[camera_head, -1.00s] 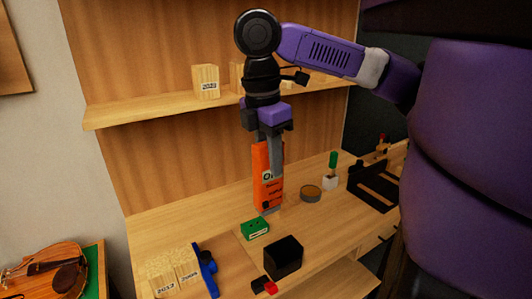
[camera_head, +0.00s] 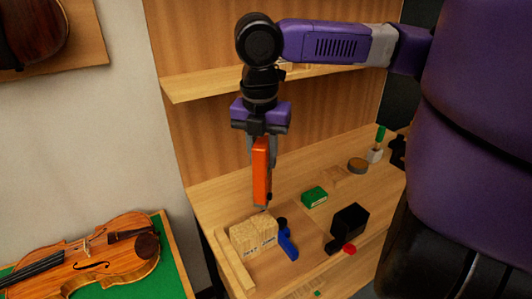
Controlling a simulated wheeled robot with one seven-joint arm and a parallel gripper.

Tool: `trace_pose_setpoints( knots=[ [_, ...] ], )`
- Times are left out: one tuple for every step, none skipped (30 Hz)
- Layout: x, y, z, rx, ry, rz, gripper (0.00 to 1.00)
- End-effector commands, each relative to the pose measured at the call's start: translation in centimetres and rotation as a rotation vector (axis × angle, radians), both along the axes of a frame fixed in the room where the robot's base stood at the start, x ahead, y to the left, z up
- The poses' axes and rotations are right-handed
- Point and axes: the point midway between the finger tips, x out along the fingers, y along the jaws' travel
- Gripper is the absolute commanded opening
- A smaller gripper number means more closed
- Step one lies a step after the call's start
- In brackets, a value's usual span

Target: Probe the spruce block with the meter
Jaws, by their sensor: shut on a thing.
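The orange meter (camera_head: 261,180) is upright in my gripper (camera_head: 258,146), which is shut on its upper part. The meter now shows its narrow side. The labels are too small to read surely.
A green box (camera_head: 314,196), a black block (camera_head: 349,220), a red piece (camera_head: 349,249) and a round tin (camera_head: 357,165) are farther right. A violin (camera_head: 85,255) lies on green at lower left.

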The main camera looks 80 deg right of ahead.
Motion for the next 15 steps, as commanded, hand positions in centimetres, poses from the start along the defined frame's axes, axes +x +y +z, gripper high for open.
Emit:
trace_pose_setpoints(
  knots=[
    [0.0, 0.0, -0.2, 0.0, -0.001, 0.004, 0.0],
    [0.0, 0.0, -0.3, 0.0, 0.0, 0.005, 0.0],
    [0.0, 0.0, -0.5, 0.0, 0.0, 0.005, 0.0],
    [0.0, 0.0, -0.7, 0.0, 0.0, 0.005, 0.0],
    [0.0, 0.0, -0.9, 0.0, 0.0, 0.005, 0.0],
    [0.0, 0.0, -1.2, 0.0, 0.0, 0.004, 0.0],
    [0.0, 0.0, -1.4, 0.0, 0.0, 0.004, 0.0],
    [0.0, 0.0, -1.7, 0.0, 0.0, 0.004, 0.0],
    [0.0, 0.0, -2.1, -0.001, 0.002, 0.004, 0.0],
    [0.0, 0.0, -2.4, -0.001, 0.001, 0.003, 0.0],
    [0.0, 0.0, -2.6, -0.001, 0.001, 0.003, 0.0],
    [0.0, 0.0, -3.0, -0.002, 0.002, 0.003, 0.0],
    [0.0, 0.0, -3.3, -0.001, 0.0, 0.003, 0.0],
    [0.0, 0.0, -3.6, -0.001, 0.0, 0.003, 0.0],
    [0.0, 0.0, -4.0, -0.001, -0.001, 0.003, 0.0]
  ],
)
